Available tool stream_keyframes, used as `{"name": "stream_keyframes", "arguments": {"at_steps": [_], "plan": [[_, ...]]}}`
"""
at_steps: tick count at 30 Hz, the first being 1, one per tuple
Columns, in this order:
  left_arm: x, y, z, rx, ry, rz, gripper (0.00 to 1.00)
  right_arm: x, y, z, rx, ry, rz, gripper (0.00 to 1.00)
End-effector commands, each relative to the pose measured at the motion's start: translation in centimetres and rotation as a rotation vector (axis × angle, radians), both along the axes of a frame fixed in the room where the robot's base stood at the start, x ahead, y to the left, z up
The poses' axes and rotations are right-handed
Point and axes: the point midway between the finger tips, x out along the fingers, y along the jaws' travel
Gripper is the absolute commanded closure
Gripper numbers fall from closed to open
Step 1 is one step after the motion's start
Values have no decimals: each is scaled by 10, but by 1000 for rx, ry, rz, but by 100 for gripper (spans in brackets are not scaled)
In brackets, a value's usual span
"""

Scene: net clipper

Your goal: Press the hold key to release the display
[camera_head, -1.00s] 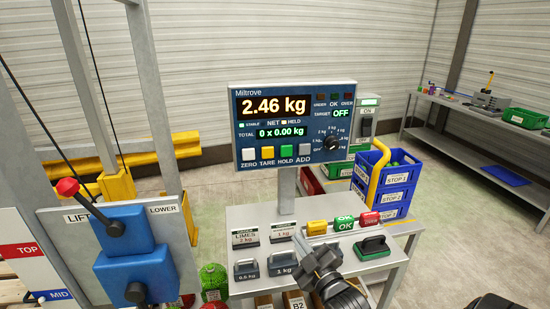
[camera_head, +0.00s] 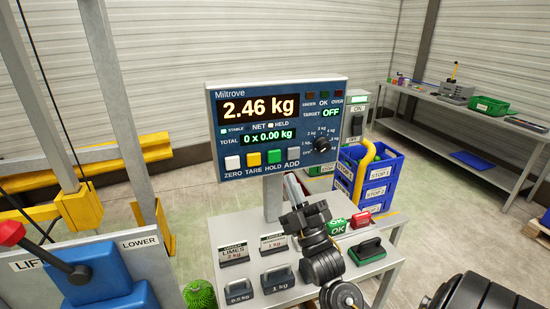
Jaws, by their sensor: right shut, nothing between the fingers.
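The scale's display panel (camera_head: 290,120) stands on a post behind the small table and reads 2.46 kg, with 0 x 0.00 kg on the total line. The lamps by STABLE and HELD look bright. In its bottom row are a white ZERO key, a yellow TARE key, the green HOLD key (camera_head: 274,157) and a grey ADD key (camera_head: 293,154). My right gripper (camera_head: 291,182) is shut and empty, its fingers pointing up. In the picture its tips are just below the ADD key, a little right of and below HOLD, apart from the keys. My left gripper is not in view.
Blue crates (camera_head: 378,190) stand behind at right. A lift panel with a red-knobbed lever (camera_head: 12,233) is at left.

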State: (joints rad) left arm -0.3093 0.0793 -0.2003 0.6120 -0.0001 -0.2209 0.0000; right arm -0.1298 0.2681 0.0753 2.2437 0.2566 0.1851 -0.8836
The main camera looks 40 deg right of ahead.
Motion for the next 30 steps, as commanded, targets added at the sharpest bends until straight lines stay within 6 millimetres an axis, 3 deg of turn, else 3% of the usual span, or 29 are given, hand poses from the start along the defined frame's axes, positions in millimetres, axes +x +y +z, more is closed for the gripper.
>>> {"name": "stream_keyframes", "arguments": {"at_steps": [7,18,30], "plan": [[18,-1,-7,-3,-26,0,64,28,-11,-1,-1,-2,-3,100],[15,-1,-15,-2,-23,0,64,68,-26,-1,-1,0,-4,100],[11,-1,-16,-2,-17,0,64,77,-29,0,0,1,-4,100]]}}
